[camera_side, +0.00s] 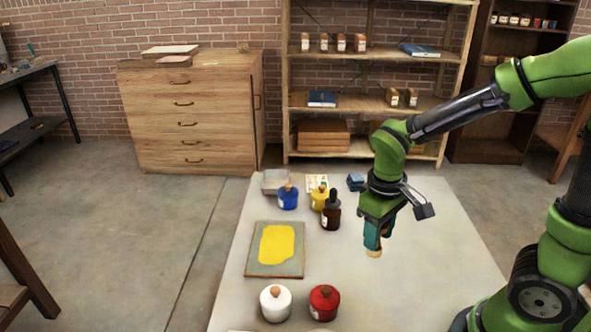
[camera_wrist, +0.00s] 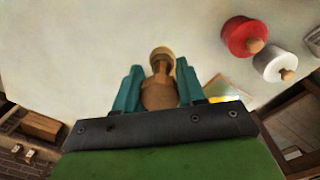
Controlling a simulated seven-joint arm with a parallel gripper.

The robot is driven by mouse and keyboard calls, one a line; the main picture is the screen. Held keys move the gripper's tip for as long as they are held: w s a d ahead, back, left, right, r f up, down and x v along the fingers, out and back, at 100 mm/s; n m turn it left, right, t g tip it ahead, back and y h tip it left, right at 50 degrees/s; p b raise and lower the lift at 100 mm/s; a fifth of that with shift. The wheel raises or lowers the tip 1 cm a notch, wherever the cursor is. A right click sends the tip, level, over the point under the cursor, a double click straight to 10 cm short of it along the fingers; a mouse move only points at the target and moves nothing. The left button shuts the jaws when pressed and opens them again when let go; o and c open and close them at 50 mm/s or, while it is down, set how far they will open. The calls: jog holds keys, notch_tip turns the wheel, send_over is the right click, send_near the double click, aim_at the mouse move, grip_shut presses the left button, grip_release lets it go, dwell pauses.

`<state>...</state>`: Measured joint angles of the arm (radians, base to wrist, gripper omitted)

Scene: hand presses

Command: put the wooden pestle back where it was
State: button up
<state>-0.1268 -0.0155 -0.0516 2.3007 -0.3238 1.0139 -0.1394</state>
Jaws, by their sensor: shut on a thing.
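The wooden pestle (camera_wrist: 160,92) is between the two teal fingers of my gripper (camera_wrist: 160,85) in the wrist view. My gripper is shut on it, and its rounded end points away from the palm. In the side view my gripper (camera_side: 373,240) hangs over the right part of the pale table (camera_side: 430,270), and the tan lower end of the pestle (camera_side: 374,253) shows below the fingers. I cannot tell whether that end touches the table.
A slab with yellow paint (camera_side: 277,246) lies left of my gripper. White (camera_side: 275,303) and red (camera_side: 324,302) jars stand at the front. Blue (camera_side: 288,197) and yellow (camera_side: 319,199) jars and a dark bottle (camera_side: 331,212) stand behind. The table around my gripper is clear.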

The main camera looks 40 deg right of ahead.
jog(key=s+f, duration=0.3)
jog(key=s, duration=0.1)
jog(key=w, duration=0.5)
jog(key=w+f, duration=0.1)
jog(key=w, duration=1)
jog(key=shift+f, duration=0.2)
jog(key=shift+w+f, duration=0.1)
jog(key=shift+f, duration=1.65)
jog(key=shift+f, duration=0.15)
jog(key=o, duration=1.1)
jog(key=shift+o, duration=0.2)
